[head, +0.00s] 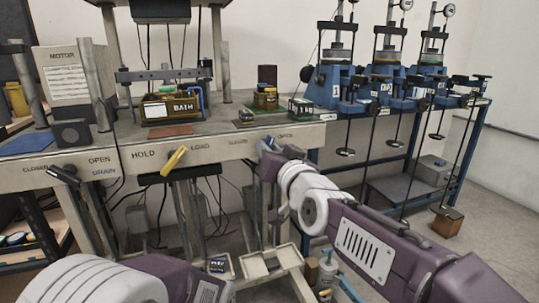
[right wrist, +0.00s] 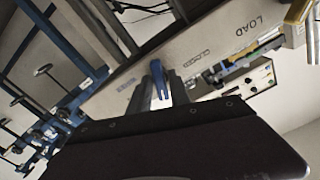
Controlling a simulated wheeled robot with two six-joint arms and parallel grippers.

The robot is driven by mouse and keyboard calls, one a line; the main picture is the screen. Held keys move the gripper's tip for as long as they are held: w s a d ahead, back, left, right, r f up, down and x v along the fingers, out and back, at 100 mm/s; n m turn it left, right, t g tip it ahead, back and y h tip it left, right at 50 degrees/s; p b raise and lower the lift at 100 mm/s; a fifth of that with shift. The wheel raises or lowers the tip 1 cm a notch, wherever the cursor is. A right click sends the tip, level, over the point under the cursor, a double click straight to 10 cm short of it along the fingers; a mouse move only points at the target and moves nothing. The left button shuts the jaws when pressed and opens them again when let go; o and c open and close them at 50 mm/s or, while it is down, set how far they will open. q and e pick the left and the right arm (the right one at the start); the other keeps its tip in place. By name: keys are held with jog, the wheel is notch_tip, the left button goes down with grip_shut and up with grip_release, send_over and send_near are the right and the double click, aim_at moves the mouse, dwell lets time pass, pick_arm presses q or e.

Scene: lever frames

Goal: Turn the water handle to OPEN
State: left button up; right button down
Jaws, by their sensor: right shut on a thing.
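The blue water handle (right wrist: 157,78) is on the front panel of the bench, between a CLOSED label and an OPEN label. In the right wrist view it lies between the two dark fingers of my right gripper (right wrist: 162,88), which is shut on it. In the head view my right gripper (head: 268,151) is at the panel's right part and covers most of the handle, so its exact angle is hard to tell. The OPEN label (head: 285,136) is to its right and the CLOSED label (head: 237,141) to its left. My left gripper is out of view.
On the same panel are a yellow HOLD/LOAD handle (head: 174,161) and a black DRAIN handle (head: 63,175). A BATH box (head: 166,107) and small boxes stand on the bench top (head: 215,122). A blue rack (head: 365,110) with several hanging weights stands to the right.

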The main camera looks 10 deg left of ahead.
jog(key=shift+f+m+b, duration=0.15)
jog(key=shift+m+b, duration=0.5)
jog(key=shift+m, duration=1.65)
jog(key=c, duration=1.4)
grip_release()
jog(key=shift+s, duration=0.1)
jog(key=v, duration=0.9)
jog(key=shift+p, duration=0.4)
